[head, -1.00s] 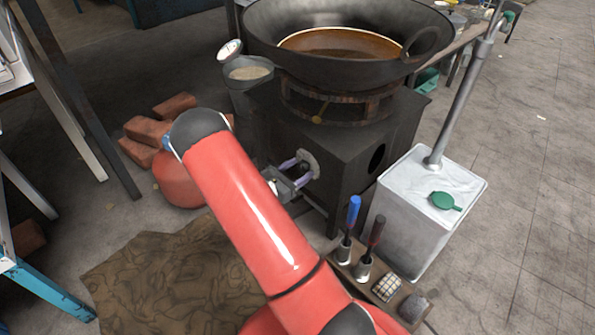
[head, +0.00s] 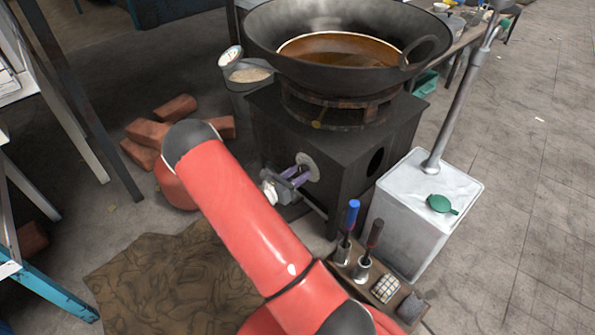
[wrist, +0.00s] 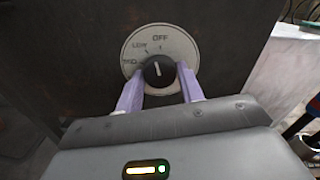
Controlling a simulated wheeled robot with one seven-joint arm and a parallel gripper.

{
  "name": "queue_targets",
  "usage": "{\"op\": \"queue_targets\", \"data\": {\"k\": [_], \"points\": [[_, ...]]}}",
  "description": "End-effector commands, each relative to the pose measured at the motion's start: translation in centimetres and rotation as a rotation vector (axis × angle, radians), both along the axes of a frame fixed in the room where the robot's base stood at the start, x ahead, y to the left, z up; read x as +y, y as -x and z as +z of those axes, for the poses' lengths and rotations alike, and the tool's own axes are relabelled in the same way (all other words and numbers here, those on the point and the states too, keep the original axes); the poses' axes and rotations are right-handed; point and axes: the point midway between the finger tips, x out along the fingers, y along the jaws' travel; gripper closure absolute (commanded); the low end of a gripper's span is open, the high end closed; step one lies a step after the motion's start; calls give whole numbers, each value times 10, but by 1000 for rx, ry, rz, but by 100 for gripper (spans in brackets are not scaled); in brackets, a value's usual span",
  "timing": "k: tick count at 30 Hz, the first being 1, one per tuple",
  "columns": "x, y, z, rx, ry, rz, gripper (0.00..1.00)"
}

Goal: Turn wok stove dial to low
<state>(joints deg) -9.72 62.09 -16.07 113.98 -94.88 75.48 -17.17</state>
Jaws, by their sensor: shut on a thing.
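The wok stove (head: 330,150) is a dark box under a large black wok (head: 345,35) holding brown liquid. Its dial is a round pale plate (wrist: 185,45) with a black knob (wrist: 158,73), labelled OFF at the top, LOW to the upper left and another label further left. The knob's white mark points up and slightly left, between OFF and LOW. My gripper (wrist: 162,82) has its two purple fingers on either side of the knob, shut on it. In the head view, my gripper (head: 293,175) is at the stove's front face; the knob is mostly hidden there.
A white metal canister (head: 420,205) with a pipe and green cap stands right of the stove. A small tray holds blue and dark-handled tools (head: 352,215) in front. Red bricks (head: 150,132) and a brown cloth (head: 160,280) lie left on the floor.

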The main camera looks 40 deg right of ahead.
Motion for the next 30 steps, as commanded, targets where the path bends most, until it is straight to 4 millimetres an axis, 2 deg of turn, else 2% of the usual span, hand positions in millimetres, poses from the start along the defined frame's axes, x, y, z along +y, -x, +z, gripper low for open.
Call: {"op": "queue_targets", "data": {"k": [15,30], "points": [[1,-1,2,361,50,2,85],[0,0,0,456,64,0,85]]}}
